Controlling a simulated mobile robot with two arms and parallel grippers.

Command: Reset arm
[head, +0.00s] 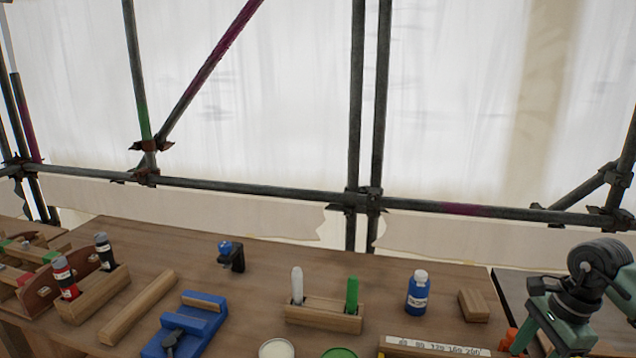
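My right arm (577,290), with pale green links and a dark round joint, shows at the lower right, over the right end of the workbench. Its fingertips do not show, so I cannot see what its gripper holds. My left arm and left gripper are outside the head view.
The wooden workbench (250,296) carries a blue vise (190,325), a wooden bar (140,305), a holder (325,315) with white and green markers, a blue bottle (418,292) and a wood block (473,306). Scaffold poles (357,120) stand behind. Bare bench lies around the small black clamp (232,258).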

